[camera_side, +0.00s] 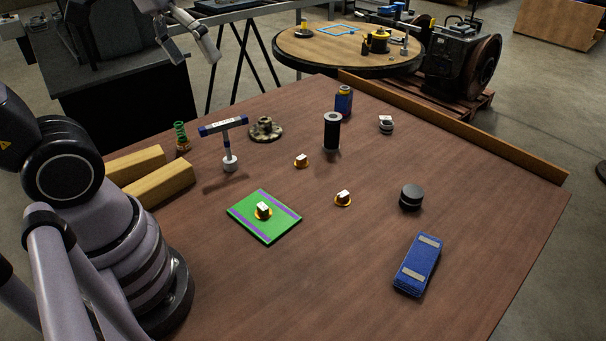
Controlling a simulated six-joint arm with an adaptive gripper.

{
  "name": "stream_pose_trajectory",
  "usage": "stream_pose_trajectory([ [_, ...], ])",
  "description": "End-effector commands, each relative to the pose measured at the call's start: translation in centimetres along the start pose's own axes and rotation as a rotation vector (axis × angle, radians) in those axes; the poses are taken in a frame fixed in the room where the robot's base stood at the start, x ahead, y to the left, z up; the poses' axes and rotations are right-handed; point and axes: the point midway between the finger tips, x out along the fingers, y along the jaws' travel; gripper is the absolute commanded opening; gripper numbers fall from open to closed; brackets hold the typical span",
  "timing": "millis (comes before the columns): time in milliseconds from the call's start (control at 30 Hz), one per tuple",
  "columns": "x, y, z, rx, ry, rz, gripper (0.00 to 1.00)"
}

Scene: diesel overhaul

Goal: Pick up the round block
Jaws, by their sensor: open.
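A short black round block (411,197) stands upright on the right part of the brown table, with a groove around its middle. It is clear of other things. My gripper (192,52) shows at the top left, above the table's far left side. Its fingers are apart with nothing between them. It is far from the black round block, up and to the left of it in the picture.
A blue box (418,265) lies in front of the round block. A tall black cylinder (332,133), small white-topped pieces (343,198), a green mat (264,231), a T-shaped stand (229,150) and wooden bars (160,184) are spread leftward. The right front is bare.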

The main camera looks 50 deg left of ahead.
Motion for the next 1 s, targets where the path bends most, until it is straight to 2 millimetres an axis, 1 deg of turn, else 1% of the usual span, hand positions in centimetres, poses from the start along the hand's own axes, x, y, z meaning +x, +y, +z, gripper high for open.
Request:
stream_pose_trajectory([
  [33, 1.3, 1.1, -1.6, -0.080, -0.067, 0.049, 0.90],
  [100, 3.0, 2.7, -3.6, -0.197, -0.145, 0.122, 0.90],
  [167, 4.6, 3.9, -5.4, -0.301, -0.211, 0.180, 0.90],
  [200, 5.8, 4.7, -6.7, -0.371, -0.253, 0.218, 0.90],
  [267, 7.8, 5.7, -8.6, -0.479, -0.313, 0.272, 0.90],
  [300, 9.2, 6.2, -9.8, -0.554, -0.352, 0.307, 0.90],
  [367, 11.6, 6.9, -11.7, -0.667, -0.409, 0.357, 0.90],
  [400, 13.3, 7.3, -13.0, -0.745, -0.443, 0.389, 0.90],
  [467, 16.0, 7.6, -14.7, -0.864, -0.493, 0.434, 0.90],
  [500, 17.9, 7.7, -15.8, -0.944, -0.525, 0.463, 0.90],
  [567, 21.0, 7.6, -17.4, -1.067, -0.568, 0.504, 0.90],
  [600, 23.1, 7.4, -18.3, -1.151, -0.593, 0.530, 0.90],
  [633, 24.8, 7.1, -19.0, -1.213, -0.610, 0.550, 0.90],
  [733, 30.6, 6.0, -20.5, -1.425, -0.662, 0.608, 0.90],
  [767, 32.3, 5.5, -20.9, -1.485, -0.672, 0.625, 0.90],
  [800, 34.4, 4.8, -21.2, -1.563, -0.683, 0.644, 0.90],
  [900, 39.1, 3.2, -21.5, -1.730, -0.699, 0.684, 0.90],
  [1000, 42.3, 1.8, -21.3, -1.846, -0.704, 0.711, 0.90],
])
